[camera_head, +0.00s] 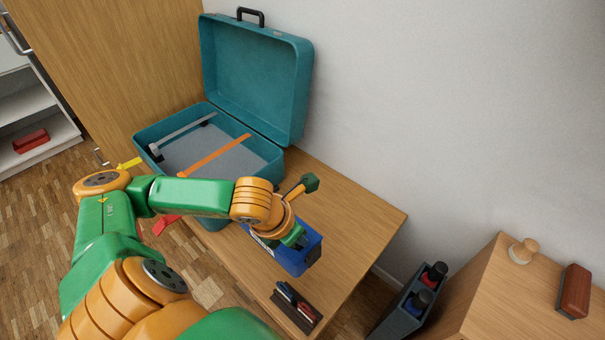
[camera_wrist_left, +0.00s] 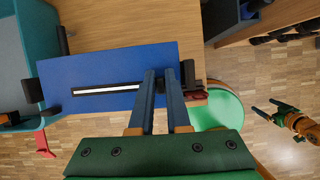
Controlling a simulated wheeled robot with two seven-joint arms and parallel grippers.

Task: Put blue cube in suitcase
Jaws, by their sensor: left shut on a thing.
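The blue cube (camera_head: 300,258) is a box-like blue block above the right part of the wooden table in the head view. My left gripper (camera_head: 298,240) is shut on it from above and partly covers it. In the left wrist view the blue cube (camera_wrist_left: 110,60) fills the upper left, with the gripper fingers (camera_wrist_left: 162,85) at its near side. The teal suitcase (camera_head: 270,158) stands open on the table to the left, its lid upright against the wall. My right gripper (camera_wrist_left: 268,109) is small at the right of the left wrist view, its fingers apart and empty.
A dark holder (camera_head: 296,306) with small items lies at the table's front edge. A grey bin with bottles (camera_head: 415,297) and a wooden cabinet (camera_head: 505,290) stand to the right. Grey and orange straps (camera_head: 215,153) cross the suitcase's inside. The table's right part (camera_head: 365,212) is bare.

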